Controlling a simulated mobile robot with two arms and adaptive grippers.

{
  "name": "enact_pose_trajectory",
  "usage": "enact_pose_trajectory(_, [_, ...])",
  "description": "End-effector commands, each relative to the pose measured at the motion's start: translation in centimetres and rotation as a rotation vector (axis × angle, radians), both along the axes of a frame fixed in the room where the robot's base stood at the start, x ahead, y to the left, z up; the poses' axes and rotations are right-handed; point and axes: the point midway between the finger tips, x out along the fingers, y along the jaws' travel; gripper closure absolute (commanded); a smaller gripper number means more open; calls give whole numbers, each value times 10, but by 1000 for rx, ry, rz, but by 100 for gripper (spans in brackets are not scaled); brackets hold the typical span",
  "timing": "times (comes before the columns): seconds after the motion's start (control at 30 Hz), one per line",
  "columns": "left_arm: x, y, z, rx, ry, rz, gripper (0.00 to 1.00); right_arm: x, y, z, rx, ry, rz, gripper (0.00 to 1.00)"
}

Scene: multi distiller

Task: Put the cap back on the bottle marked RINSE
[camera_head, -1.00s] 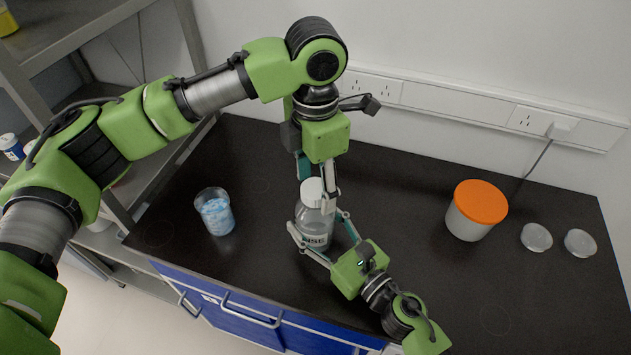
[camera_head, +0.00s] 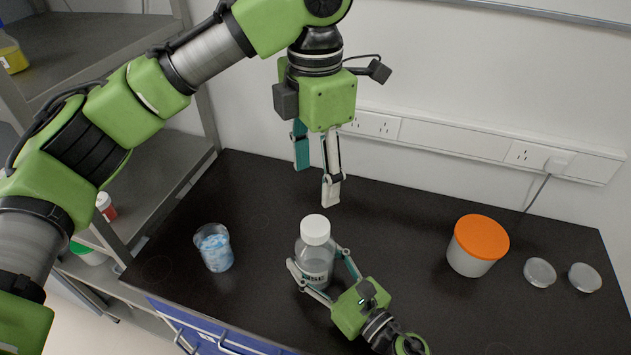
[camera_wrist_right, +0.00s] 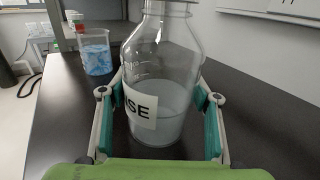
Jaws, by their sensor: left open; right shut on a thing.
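The RINSE bottle (camera_head: 316,262) is clear glass with pale liquid and stands upright on the black bench. It also shows in the right wrist view (camera_wrist_right: 165,60), its label partly reading "SE" and its top cut off. The white cap (camera_head: 316,229) sits on the bottle's mouth and looks level; whether it is threaded tight I cannot tell. My right gripper (camera_head: 318,264) is shut around the bottle's body, with a finger on each side in the wrist view (camera_wrist_right: 160,98). My left gripper (camera_head: 317,182) is open and empty, pointing down above the cap, apart from it.
A beaker with blue-white contents (camera_head: 214,248) stands left of the bottle. A white tub with an orange lid (camera_head: 478,245) and two clear dishes (camera_head: 540,272) are at the right. Shelving (camera_head: 165,180) borders the left, and a socket rail (camera_head: 450,140) runs along the wall.

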Motion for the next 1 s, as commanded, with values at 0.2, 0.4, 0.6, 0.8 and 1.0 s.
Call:
enact_pose_trajectory(0.2, [0,0,0,0,0,-1,45,0,0,0,0,0,1,100])
enact_pose_trajectory(0.4, [0,0,0,0,0,-1,45,0,0,0,0,0,1,23])
enact_pose_trajectory(0.6, [0,0,0,0,0,-1,45,0,0,0,0,0,0,23])
enact_pose_trajectory(0.8, [0,0,0,0,0,0,45,-10,-7,-1,3,3,-1,23])
enact_pose_trajectory(1.0, [0,0,0,0,0,0,45,-36,-28,-1,2,4,-2,23])
